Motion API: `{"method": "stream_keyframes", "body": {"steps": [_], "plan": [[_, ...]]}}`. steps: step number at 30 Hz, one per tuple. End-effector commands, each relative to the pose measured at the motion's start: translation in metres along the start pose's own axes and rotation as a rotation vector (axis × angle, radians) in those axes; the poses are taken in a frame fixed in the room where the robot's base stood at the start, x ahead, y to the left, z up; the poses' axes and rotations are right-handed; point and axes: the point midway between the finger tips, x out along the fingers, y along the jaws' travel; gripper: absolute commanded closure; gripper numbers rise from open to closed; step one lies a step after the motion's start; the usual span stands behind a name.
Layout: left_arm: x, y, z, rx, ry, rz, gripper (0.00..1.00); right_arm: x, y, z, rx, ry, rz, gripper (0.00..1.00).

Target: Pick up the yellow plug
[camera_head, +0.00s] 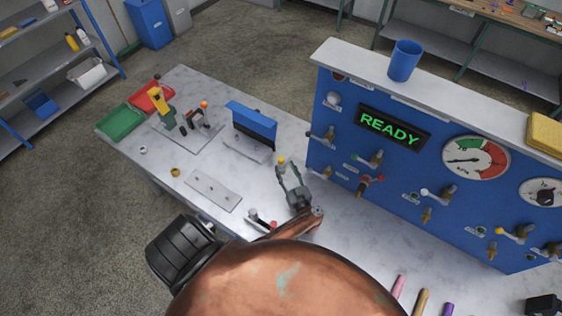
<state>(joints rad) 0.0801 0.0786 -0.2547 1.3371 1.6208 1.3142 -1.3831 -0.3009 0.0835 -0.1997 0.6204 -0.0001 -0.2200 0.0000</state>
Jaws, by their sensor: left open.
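A small yellow piece (281,160), which looks like the yellow plug, shows just beyond the fingertips of my left gripper, on or above the pale bench top. It is too small to tell its shape or whether a finger touches it. My left gripper (289,174) is open, with its fingers pointing away toward the yellow piece. Nothing shows between the fingers. My copper-coloured arm fills the bottom middle and hides part of the bench. My right gripper is not in view.
A blue panel (340,165) with a READY display, gauges and taps stands right of the gripper. On the bench (225,160) are a blue upright plate (252,122), a flat grey plate (214,190), a brass ring (175,172), and green (121,121) and red (152,97) trays.

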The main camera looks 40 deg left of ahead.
Motion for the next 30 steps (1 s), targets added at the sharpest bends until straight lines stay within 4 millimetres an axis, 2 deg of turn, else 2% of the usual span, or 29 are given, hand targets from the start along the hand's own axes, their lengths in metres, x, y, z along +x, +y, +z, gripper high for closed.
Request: {"method": "stream_keyframes", "body": {"steps": [6, 12, 20, 30], "plan": [[0.035, 0.001, -0.003, 0.002, 0.006, 0.0, 0.59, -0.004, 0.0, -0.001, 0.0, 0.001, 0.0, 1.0], [0.057, 0.001, -0.001, 0.001, 0.002, 0.002, 0.59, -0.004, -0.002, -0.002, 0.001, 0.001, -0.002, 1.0], [0.059, 0.001, -0.001, 0.001, 0.001, 0.002, 0.59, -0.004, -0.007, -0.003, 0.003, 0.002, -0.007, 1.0], [0.059, 0.001, -0.001, 0.0, 0.001, 0.001, 0.81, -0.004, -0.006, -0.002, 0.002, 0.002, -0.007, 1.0]]}}
